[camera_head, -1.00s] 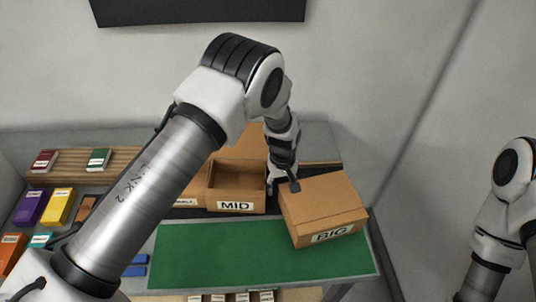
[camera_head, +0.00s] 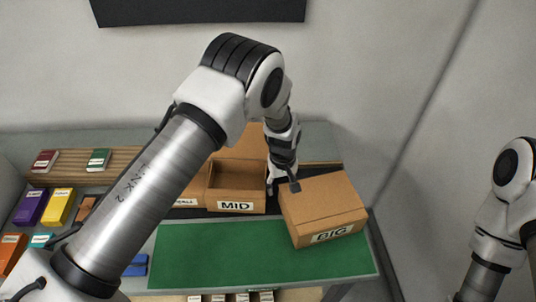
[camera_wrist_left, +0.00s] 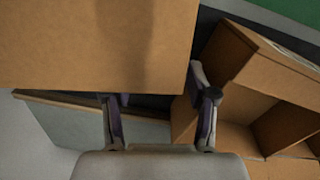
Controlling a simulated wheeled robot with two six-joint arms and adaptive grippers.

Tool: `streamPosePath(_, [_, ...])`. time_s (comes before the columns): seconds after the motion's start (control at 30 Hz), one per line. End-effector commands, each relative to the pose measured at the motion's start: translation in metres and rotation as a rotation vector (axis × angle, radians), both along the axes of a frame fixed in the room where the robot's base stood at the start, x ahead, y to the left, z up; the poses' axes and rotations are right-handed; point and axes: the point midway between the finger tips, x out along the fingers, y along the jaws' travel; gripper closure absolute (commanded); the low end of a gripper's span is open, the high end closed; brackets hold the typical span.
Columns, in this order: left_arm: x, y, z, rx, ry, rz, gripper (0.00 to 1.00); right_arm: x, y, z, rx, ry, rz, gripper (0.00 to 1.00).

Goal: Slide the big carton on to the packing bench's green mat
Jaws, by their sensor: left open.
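The big carton (camera_head: 322,205) is a closed brown box with a BIG label on its front. It sits slightly turned, its front part on the green mat (camera_head: 215,255) and its back part over the dark strip behind the mat. My left gripper (camera_head: 283,187) is open at the carton's back left corner. In the left wrist view the carton (camera_wrist_left: 95,45) fills the top left, just beyond the open fingers (camera_wrist_left: 158,108). I cannot tell whether a finger touches it. My right gripper is out of view; only part of that arm shows at the right edge.
The open MID carton (camera_head: 236,207) stands left of the big carton, close to my left gripper, with another carton (camera_head: 190,202) beside it. Coloured boxes (camera_head: 58,206) stand at the bench's left. The mat's front middle is clear. A wall rises behind the bench.

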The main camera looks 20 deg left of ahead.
Motion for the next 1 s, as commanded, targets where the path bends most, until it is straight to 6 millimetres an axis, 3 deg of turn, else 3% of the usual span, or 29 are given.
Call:
streamPosePath(0.47, [0.000, 0.000, 0.005, 0.000, 0.000, 0.000, 0.42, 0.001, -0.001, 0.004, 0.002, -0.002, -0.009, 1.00])
streamPosePath(0.83, [-0.001, 0.002, 0.069, 0.000, 0.000, 0.000, 0.42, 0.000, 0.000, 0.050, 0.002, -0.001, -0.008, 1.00])
streamPosePath(1.0, [-0.001, 0.003, 0.073, -0.001, 0.001, 0.000, 0.42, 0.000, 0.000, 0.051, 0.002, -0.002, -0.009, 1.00])
